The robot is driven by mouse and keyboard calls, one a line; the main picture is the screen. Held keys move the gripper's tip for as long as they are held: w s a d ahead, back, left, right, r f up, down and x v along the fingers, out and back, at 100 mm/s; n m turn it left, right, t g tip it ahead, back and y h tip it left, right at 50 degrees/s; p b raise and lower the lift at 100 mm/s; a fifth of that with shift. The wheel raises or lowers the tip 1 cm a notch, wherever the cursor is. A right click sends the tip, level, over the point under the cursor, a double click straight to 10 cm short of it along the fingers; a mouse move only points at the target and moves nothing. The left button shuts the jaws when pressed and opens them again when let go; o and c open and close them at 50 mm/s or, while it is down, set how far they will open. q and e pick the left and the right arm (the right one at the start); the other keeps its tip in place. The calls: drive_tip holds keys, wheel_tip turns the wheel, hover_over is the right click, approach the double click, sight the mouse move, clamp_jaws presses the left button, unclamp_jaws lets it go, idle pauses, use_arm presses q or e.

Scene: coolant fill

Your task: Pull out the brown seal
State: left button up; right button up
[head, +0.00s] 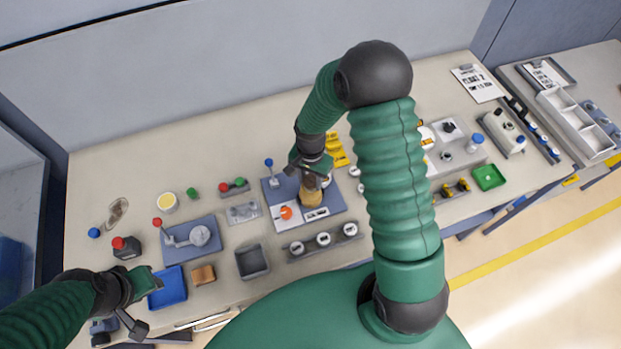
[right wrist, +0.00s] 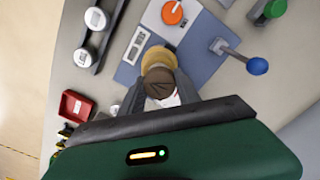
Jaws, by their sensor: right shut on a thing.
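The brown seal (right wrist: 160,82) shows in the right wrist view as a dark brown round cap on top of a tan cylinder (right wrist: 158,58). In the head view the tan cylinder (head: 311,196) stands on the blue-grey and white station plate (head: 335,203). My right gripper (head: 312,172) is above the cylinder and shut on the brown seal. Its fingers hide part of the seal, and I cannot tell whether the seal is apart from the cylinder. My left gripper (head: 150,284) is over the blue tray (head: 170,290) at the lower left; its jaw opening is unclear.
An orange knob (head: 286,212) and a blue-topped lever (head: 269,163) are close by on the plate. A rack with several white-topped round pieces (head: 323,240) lies in front. A grey bin (head: 251,262) and a brown block (head: 203,275) are to the left.

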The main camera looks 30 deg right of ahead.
sight(310, 180)
drive_tip(key=shift+r+p, duration=1.5)
drive_tip(key=shift+r, duration=0.55)
drive_tip(key=shift+f, duration=0.1)
